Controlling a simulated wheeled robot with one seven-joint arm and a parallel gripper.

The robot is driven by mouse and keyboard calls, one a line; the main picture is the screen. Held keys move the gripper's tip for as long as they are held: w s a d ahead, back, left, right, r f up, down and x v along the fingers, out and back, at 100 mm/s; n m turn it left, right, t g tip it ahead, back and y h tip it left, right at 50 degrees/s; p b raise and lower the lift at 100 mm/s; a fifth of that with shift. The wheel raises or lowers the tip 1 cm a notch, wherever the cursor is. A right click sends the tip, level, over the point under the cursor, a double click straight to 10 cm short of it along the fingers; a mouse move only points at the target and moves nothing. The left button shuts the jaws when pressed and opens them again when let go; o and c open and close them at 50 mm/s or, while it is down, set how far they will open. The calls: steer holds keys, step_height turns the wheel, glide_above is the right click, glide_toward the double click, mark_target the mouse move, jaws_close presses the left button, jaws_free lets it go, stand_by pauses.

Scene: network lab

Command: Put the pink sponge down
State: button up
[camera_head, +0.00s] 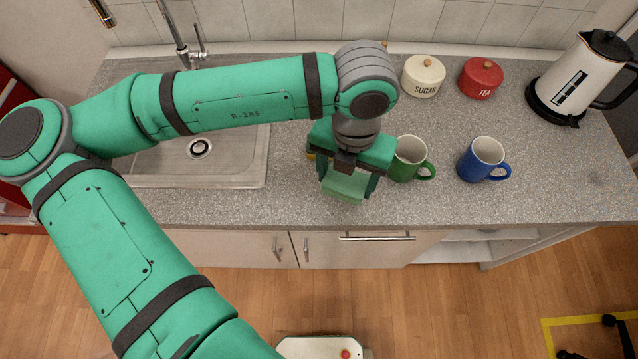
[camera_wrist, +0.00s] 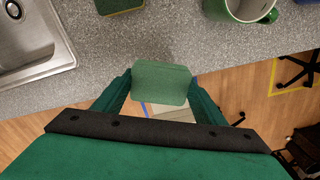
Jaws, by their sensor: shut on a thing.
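No pink sponge shows in either view. My gripper (camera_head: 348,188) is shut on a pale green block that looks like a sponge (camera_wrist: 161,82). In the wrist view the block sits between the two dark green fingers. In the head view the held green sponge (camera_head: 343,187) is near the front edge of the grey counter (camera_head: 450,204), left of the green mug. From these views I cannot tell its exact height over the counter.
A green mug (camera_head: 409,160) and a blue mug (camera_head: 482,160) stand to the right. A dark green and yellow sponge (camera_wrist: 122,5) lies behind my gripper. The sink (camera_head: 225,170) is at left. Sugar (camera_head: 423,77) and tea (camera_head: 481,80) jars and a kettle (camera_head: 580,75) stand behind.

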mark_target(329, 180)
steer(key=a+f, duration=0.1)
steer(key=w+a+f, duration=0.1)
steer(key=f, duration=0.1)
steer(key=w+a+f, duration=0.1)
steer(key=f, duration=0.1)
steer(key=shift+w, duration=0.2)
steer(key=shift+w+a+f, duration=0.1)
steer(key=shift+w+f, duration=0.05)
steer(key=shift+f, duration=0.5)
steer(key=shift+w+a+f, duration=0.1)
steer(key=shift+a+f, duration=0.05)
steer(key=shift+f, duration=0.55)
steer(key=shift+w+a+f, duration=0.1)
steer(key=shift+w+f, duration=0.05)
steer(key=shift+f, duration=0.5)
steer(key=shift+s+a, duration=0.15)
steer(key=shift+a, duration=0.25)
steer(key=shift+d+f, duration=0.1)
steer(key=o, duration=1.1)
steer(key=shift+d, duration=0.25)
steer(key=shift+s+d, duration=0.1)
steer(key=shift+d, duration=0.2)
steer(key=shift+a, duration=0.25)
steer(key=shift+r, duration=0.4)
steer(key=r, duration=1.1)
steer(key=shift+d, duration=0.2)
steer(key=shift+a+r, duration=0.25)
